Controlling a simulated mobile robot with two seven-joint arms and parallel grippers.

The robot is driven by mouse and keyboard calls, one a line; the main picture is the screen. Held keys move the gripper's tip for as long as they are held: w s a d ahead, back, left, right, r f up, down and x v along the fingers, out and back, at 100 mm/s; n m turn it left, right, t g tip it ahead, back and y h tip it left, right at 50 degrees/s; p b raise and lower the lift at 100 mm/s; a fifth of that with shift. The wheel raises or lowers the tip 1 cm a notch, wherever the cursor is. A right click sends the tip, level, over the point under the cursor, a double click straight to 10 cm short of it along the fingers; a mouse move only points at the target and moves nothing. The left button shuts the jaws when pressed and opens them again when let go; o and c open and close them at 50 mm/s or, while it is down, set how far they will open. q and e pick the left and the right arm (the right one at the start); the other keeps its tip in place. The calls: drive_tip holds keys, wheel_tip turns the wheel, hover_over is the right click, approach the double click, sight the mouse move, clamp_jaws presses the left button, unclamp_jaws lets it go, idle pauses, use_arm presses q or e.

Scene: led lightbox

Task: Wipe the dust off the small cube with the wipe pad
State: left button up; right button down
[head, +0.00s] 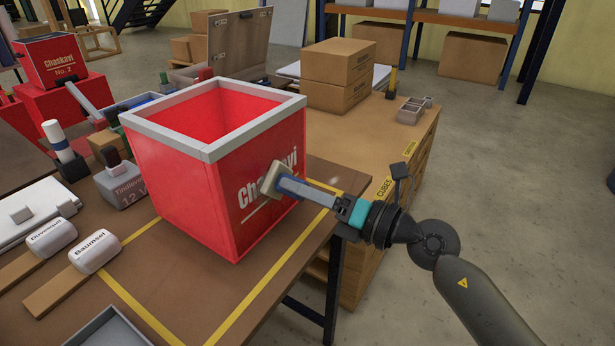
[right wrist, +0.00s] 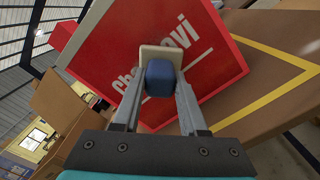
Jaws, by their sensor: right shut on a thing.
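A red open-topped cube (head: 225,205) with a pale grey rim and white "Chaskavi" lettering stands on the brown table. Its lettered face also fills much of the right wrist view (right wrist: 215,75). My right gripper (head: 286,187) is shut on the blue handle (right wrist: 160,78) of the wipe pad. The beige wipe pad (head: 270,180) is right at the lettered face, hiding part of the lettering; it also shows in the right wrist view (right wrist: 160,54). I cannot tell whether it touches. No dust is clearly visible. My left gripper is not in view.
Yellow tape (head: 150,310) marks the table. At left are two labelled white rollers (head: 95,251), a grey block (head: 122,186) and another red box (head: 50,60). A wooden cabinet (head: 385,135) with cardboard boxes (head: 338,75) stands behind. Floor at right is clear.

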drive_tip(key=shift+s+a+r+p, duration=0.25)
drive_tip(key=shift+s+a+p, duration=0.35)
drive_tip(key=shift+s+p, duration=0.1)
drive_tip(key=shift+s+a+f, duration=0.1)
drive_tip(key=shift+s+a, duration=0.2)
drive_tip(key=shift+s, duration=0.05)
drive_tip(key=shift+s+a+p, duration=0.6)
drive_tip(key=shift+s+p, duration=0.25)
drive_tip(key=shift+p, duration=0.35)
drive_tip(key=shift+s+a+p, duration=0.4)
drive_tip(key=shift+s, duration=0.15)
drive_tip(key=shift+r+p, duration=0.25)
drive_tip(key=shift+p, duration=0.2)
drive_tip(key=shift+w+d+f+b, duration=0.2)
drive_tip(key=shift+w+d+b, duration=0.5)
drive_tip(key=shift+w, duration=0.45)
drive_tip(key=shift+w+d+r+b, duration=0.1)
drive_tip(key=shift+w+d+b, duration=0.35)
drive_tip(key=shift+w+d, duration=0.45)
drive_tip(key=shift+w+d+b, duration=0.4)
drive_tip(key=shift+w+d, duration=0.15)
drive_tip(key=shift+w, duration=0.5)
